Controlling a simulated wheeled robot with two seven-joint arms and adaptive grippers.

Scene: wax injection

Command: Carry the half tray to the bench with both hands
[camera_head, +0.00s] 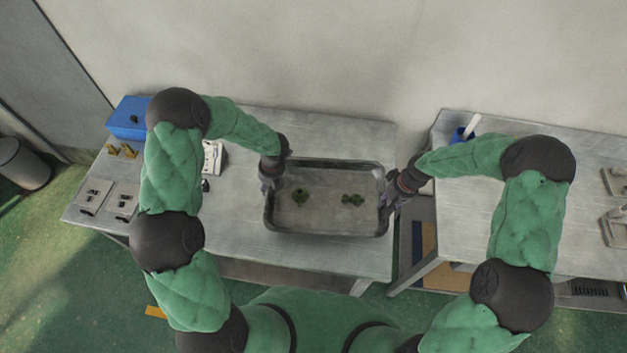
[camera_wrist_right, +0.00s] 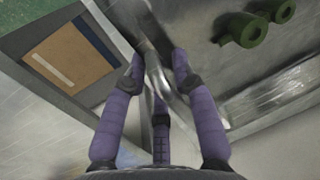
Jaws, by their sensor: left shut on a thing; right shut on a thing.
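The half tray (camera_head: 325,229) is a shallow grey metal tray with a dark rim, over the right part of the left bench (camera_head: 235,235). Two small green parts (camera_head: 300,196) (camera_head: 352,200) lie in it. My left gripper (camera_head: 270,182) is shut on the tray's left rim. My right gripper (camera_head: 388,197) is shut on its right rim; in the right wrist view its purple fingers close around the tray's metal edge (camera_wrist_right: 150,30), with green parts (camera_wrist_right: 245,30) inside. I cannot tell whether the tray touches the bench top.
A blue box (camera_head: 128,118), brass pieces (camera_head: 122,151) and flat plates (camera_head: 94,196) are at the bench's left. A second bench (camera_head: 470,215) stands to the right across a narrow gap, with a blue cup (camera_head: 460,135) at its back. The wall is behind.

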